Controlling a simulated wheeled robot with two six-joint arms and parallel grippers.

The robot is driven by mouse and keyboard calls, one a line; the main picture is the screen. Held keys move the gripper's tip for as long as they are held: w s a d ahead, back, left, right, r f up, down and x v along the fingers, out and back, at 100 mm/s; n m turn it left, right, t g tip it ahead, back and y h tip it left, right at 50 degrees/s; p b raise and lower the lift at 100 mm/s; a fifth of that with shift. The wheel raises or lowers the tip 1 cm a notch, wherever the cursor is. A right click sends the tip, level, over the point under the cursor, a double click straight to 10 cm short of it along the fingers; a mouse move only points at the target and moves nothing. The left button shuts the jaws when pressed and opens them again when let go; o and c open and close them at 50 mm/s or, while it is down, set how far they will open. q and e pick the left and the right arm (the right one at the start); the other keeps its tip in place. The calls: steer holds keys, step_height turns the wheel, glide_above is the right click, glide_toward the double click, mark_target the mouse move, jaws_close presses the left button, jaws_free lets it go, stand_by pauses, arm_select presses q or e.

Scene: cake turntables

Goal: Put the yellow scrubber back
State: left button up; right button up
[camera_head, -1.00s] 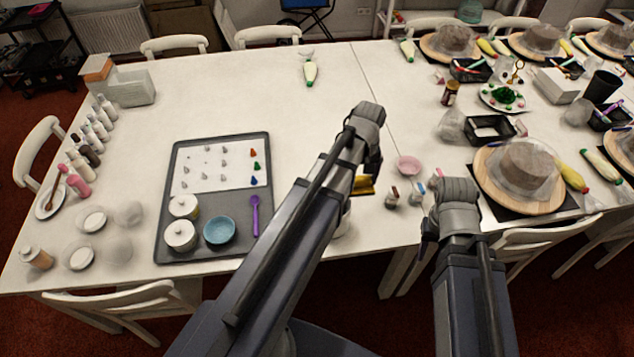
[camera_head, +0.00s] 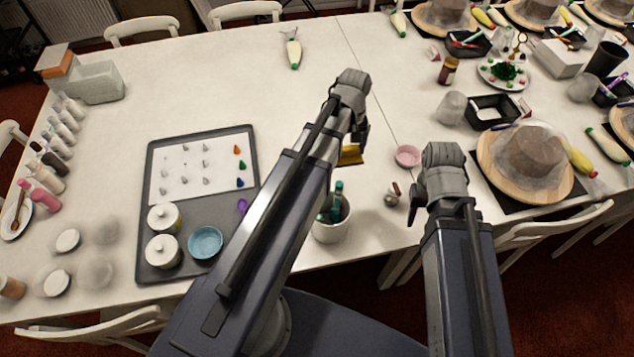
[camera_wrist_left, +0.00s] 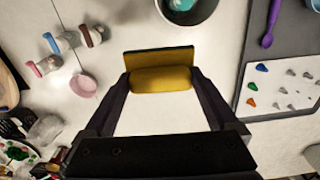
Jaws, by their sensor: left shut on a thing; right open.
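The yellow scrubber (camera_head: 350,156) has a block-shaped body with a dark green strip along one side, clear in the left wrist view (camera_wrist_left: 160,79). My left gripper (camera_head: 357,141) is shut on it, with one finger at each end in the left wrist view. I cannot tell whether the scrubber touches the white table (camera_head: 240,85). A white pot (camera_head: 331,232) holding teal items stands nearer me, partly behind my left arm; its rim area also shows in the left wrist view (camera_wrist_left: 204,14). My right gripper (camera_head: 414,197) is open, partly hidden by its own wrist.
A pink bowl (camera_head: 408,156) and a small shaker (camera_head: 392,194) stand right of the scrubber. A grey tray (camera_head: 148,225) with a blue bowl (camera_head: 205,243) and lidded jars is left. A cake turntable (camera_head: 492,160) is right. The table behind the scrubber is largely clear.

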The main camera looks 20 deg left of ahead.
arm_select(q)
step_height(320, 180, down, 16)
steer(key=b, duration=1.5)
steer(key=w+a+r+p, duration=0.2)
steer(key=a+r+p, duration=0.6)
steer(key=a, duration=0.1)
step_height(320, 180, down, 7)
steer(key=b, duration=0.7)
steer(key=shift+a+r+n, duration=0.15)
steer(key=shift+a+n, duration=0.15)
step_height(320, 180, down, 10)
steer(key=b, duration=1)
